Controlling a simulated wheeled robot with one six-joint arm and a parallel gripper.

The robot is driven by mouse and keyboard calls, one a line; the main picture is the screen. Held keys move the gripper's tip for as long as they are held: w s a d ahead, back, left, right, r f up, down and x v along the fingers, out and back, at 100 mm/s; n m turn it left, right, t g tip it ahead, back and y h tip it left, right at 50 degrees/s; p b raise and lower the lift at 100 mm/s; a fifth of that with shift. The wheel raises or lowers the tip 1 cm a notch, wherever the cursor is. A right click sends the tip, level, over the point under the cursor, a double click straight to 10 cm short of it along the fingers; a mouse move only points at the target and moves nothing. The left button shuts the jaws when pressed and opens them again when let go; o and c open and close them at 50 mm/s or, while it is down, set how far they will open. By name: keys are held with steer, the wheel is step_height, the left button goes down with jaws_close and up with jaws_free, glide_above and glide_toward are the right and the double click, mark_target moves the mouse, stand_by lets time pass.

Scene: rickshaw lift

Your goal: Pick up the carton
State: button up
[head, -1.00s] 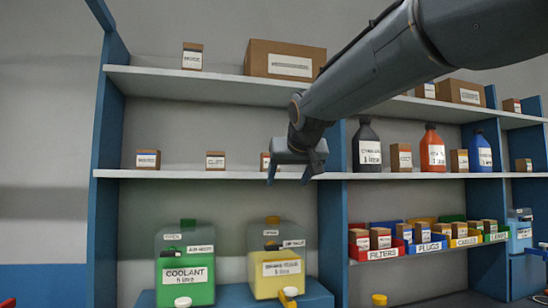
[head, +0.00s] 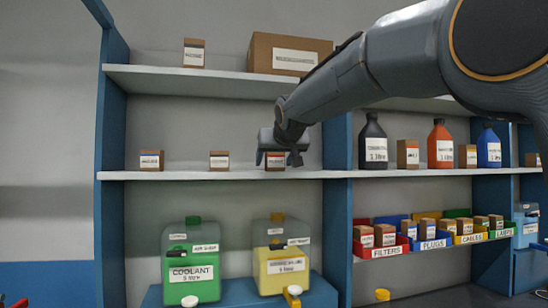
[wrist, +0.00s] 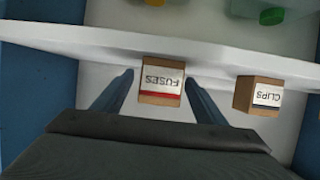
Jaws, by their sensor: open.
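A small brown carton labelled FUSES (wrist: 161,82), with a white label and a red stripe, stands on the white middle shelf. In the wrist view it appears upside down between my two fingers, with a gap on each side. My gripper (wrist: 159,78) is open, with one finger on either side of the carton. In the head view my gripper (head: 277,158) is at the shelf front, and the carton (head: 275,161) shows between the fingers, partly hidden by them. The carton rests on the shelf (head: 200,175).
A CLIPS carton (wrist: 258,96) stands beside the FUSES carton, also seen in the head view (head: 219,160). Another small carton (head: 151,160) is further left. A blue upright (head: 337,145) and dark bottle (head: 373,142) are to the right. A coolant jug (head: 190,265) stands below.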

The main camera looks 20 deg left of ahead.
steer(key=c, duration=1)
steer(key=shift+c, duration=0.8)
steer(key=shift+w, duration=0.1)
